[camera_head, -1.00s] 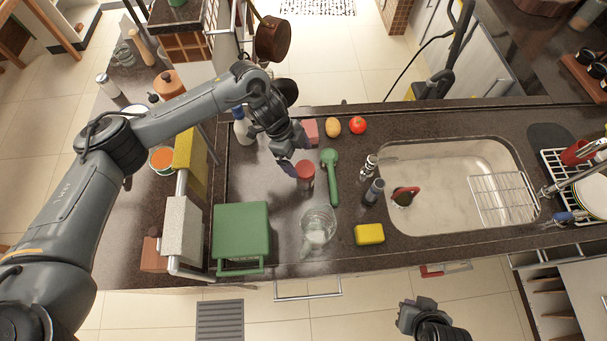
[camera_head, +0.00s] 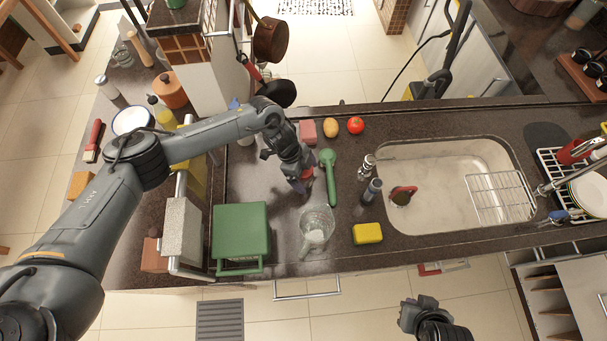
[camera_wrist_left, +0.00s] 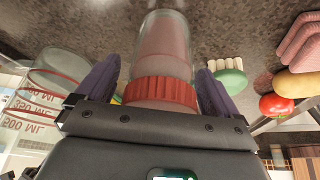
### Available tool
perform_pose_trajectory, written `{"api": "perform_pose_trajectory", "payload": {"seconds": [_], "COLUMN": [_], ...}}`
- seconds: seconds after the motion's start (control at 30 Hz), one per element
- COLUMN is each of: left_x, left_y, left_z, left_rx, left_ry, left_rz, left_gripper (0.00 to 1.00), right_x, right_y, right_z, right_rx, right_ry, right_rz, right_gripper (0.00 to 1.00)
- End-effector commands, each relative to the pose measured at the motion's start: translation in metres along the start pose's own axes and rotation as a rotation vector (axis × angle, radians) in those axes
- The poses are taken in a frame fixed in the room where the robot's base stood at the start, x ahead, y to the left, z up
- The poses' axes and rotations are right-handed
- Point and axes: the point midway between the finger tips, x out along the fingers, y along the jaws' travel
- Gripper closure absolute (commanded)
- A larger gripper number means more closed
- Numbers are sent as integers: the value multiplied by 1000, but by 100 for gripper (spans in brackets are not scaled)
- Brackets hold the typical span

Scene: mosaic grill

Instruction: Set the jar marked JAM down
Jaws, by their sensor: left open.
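A clear jar with a pinkish filling and a red ribbed lid (camera_wrist_left: 160,92) stands on the dark counter. No JAM lettering is readable on it. In the head view it is mostly hidden by my left gripper, with only some red (camera_head: 306,173) showing. My left gripper (camera_head: 299,187) is open, low over the counter. In the left wrist view its two purple fingers are on either side of the jar near the lid, with small gaps visible. My right gripper (camera_head: 417,312) is off the counter's front edge, seen small; its jaws are unclear.
A glass measuring jug (camera_head: 316,230) and a green box (camera_head: 240,230) stand nearer the front. A yellow sponge (camera_head: 367,233), a tomato (camera_head: 355,125) and the sink (camera_head: 450,155) are to the right.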

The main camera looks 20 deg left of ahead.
Motion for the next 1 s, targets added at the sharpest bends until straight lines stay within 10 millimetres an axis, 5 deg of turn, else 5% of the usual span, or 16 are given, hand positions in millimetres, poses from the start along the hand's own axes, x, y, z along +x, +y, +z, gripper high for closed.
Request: {"api": "perform_pose_trajectory", "payload": {"seconds": [0.17,0.67,1.0], "left_x": [0,-1,-10], "left_y": [0,0,-1], "left_z": [0,0,-4], "left_rx": [0,0,0], "left_ry": [0,1,2], "left_rz": [0,-1,-3], "left_gripper": [5,80,80], "right_x": [0,0,0], "right_y": [-1,-2,-1], "right_z": [0,-1,0], "right_rx": [5,8,1], "right_ry": [1,2,1], "right_rz": [-4,-7,-2], "right_gripper": [100,100,100]}}
